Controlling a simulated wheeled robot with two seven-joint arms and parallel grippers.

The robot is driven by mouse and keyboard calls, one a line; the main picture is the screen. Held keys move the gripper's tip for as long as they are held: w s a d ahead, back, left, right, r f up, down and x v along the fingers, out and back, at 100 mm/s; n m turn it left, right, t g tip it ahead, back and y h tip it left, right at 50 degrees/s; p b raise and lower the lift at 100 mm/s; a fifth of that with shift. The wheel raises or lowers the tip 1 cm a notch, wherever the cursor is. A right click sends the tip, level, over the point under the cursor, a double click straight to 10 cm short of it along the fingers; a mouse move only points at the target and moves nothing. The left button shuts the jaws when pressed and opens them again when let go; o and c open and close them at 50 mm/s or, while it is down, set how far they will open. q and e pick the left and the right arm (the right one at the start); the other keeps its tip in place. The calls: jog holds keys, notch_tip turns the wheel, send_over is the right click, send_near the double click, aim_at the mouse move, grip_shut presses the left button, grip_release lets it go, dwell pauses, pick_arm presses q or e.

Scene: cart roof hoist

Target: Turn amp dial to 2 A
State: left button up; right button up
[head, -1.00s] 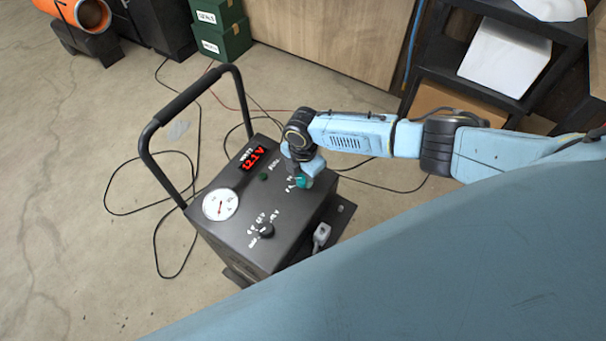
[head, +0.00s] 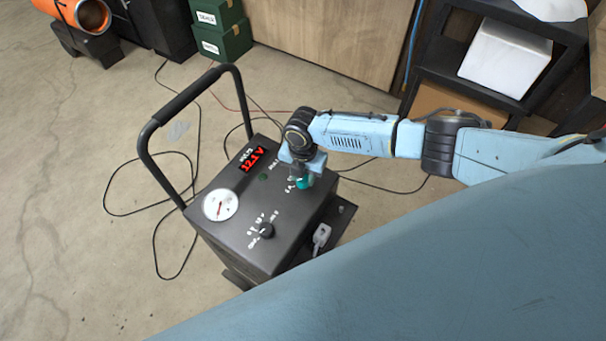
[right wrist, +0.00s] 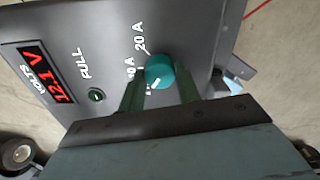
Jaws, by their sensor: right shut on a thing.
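The amp dial is a round teal knob (right wrist: 159,71) on the top panel of a dark grey charger cart (head: 240,247). It also shows in the head view (head: 304,182), partly covered by my right gripper. My right gripper (right wrist: 161,88) is shut on the dial, with one green finger on each side. A white mark on the dial points toward the lower left in the right wrist view, near a label partly hidden by a finger. The "20 A" label and part of another "0 A" label show beside the dial. My left gripper is not in view.
The panel also holds a red display (head: 254,159) reading 12.1 V, a green indicator (right wrist: 96,95) by "FULL", a white gauge (head: 220,205) and a black knob (head: 267,230). The cart's black handle (head: 190,94) rises behind. Cables lie on the floor. Dark shelves (head: 480,75) stand at right.

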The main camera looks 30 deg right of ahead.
jog(key=o, duration=1)
jog(key=shift+r, duration=0.1)
notch_tip(320, 180, up, 13)
jog(key=p, duration=0.2)
jog(key=shift+r+p, duration=0.1)
jog(key=shift+p, duration=0.2)
